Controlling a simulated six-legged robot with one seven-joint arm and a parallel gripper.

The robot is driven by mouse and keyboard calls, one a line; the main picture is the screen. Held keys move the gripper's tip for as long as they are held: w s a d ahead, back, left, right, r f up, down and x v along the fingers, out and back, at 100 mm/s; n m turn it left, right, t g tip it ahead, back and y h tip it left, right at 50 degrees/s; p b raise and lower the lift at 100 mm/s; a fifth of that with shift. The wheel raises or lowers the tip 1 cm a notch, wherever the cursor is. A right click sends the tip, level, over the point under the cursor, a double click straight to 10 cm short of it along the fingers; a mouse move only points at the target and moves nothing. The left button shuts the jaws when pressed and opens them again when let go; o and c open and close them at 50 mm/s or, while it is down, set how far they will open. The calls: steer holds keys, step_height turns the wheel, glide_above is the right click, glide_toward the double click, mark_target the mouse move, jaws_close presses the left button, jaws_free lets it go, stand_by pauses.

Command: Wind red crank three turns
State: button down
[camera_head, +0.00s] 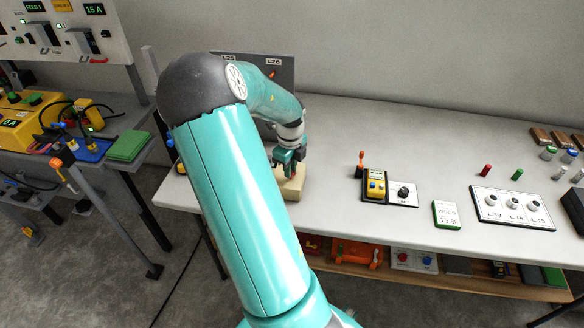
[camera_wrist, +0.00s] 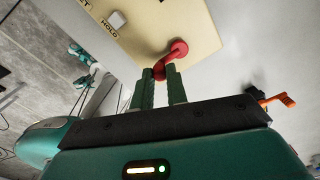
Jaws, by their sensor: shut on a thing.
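The red crank (camera_wrist: 177,50) shows in the wrist view. It is a short red arm with rounded ends, mounted on a cream box (camera_wrist: 205,22) lettered "HOLD". My gripper (camera_wrist: 162,72) is shut on the crank's near end, with its two green fingers on either side. In the head view my gripper (camera_head: 289,162) is at the cream box (camera_head: 292,184) on the left part of the white table. The crank is hidden there behind my gripper.
An orange-handled lever (camera_head: 361,160) stands beside a yellow meter (camera_head: 375,186) to the right. A grey panel (camera_head: 276,70) stands behind my gripper. Table between box and lever is clear.

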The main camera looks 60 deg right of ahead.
steer(key=shift+w+m, duration=0.1)
steer(key=shift+m, duration=0.2)
steer(key=c, duration=1.4)
jaws_free()
step_height(320, 180, up, 14)
steer(key=shift+f, duration=0.1)
